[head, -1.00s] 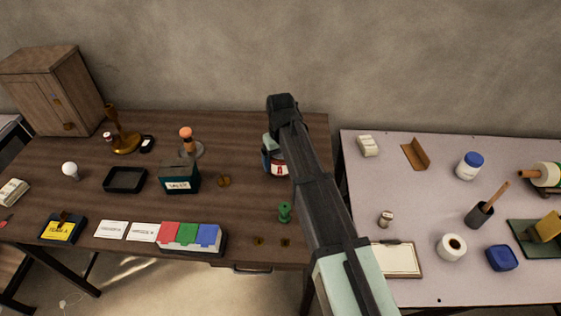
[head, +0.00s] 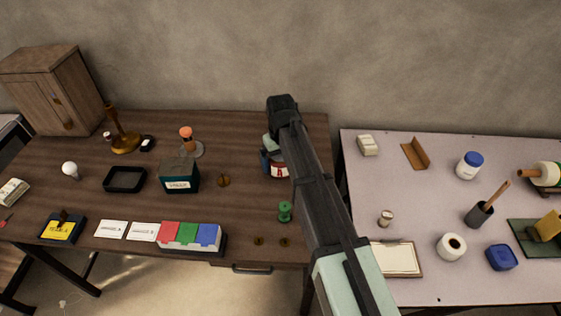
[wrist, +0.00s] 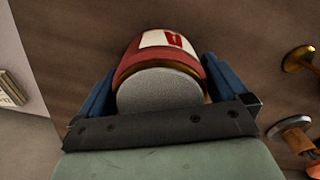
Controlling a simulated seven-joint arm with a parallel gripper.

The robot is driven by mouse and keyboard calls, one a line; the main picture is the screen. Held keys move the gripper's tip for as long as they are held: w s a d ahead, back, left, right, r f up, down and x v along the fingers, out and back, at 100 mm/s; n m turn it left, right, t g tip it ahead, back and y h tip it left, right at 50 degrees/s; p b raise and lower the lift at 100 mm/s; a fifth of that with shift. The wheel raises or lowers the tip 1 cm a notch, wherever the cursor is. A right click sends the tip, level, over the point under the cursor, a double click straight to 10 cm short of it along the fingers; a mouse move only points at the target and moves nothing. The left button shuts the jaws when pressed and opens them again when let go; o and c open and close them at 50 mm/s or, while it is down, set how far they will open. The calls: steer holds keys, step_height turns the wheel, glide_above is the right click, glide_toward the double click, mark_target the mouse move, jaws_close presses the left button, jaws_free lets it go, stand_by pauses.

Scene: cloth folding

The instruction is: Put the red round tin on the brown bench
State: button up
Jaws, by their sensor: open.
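The red round tin (head: 279,171), with a white label, is on the right part of the brown bench (head: 250,130), mostly hidden by my arm in the head view. In the wrist view the tin (wrist: 135,62) shows a red side, a white label and a round grey end. My gripper (head: 273,160) is open around the tin, with one blue finger on each side; the wrist view shows both fingers of the gripper (wrist: 160,85). I cannot tell whether the fingers touch the tin.
A green spool (head: 285,211), a teal box (head: 179,176) and an orange-topped object (head: 187,138) stand left of my arm. A wooden cabinet (head: 55,88) is at the far left. A pale table (head: 440,205) with several items stands right, across a narrow gap.

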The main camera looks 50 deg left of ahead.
step_height(320, 180, up, 12)
steer(key=shift+f, duration=0.2)
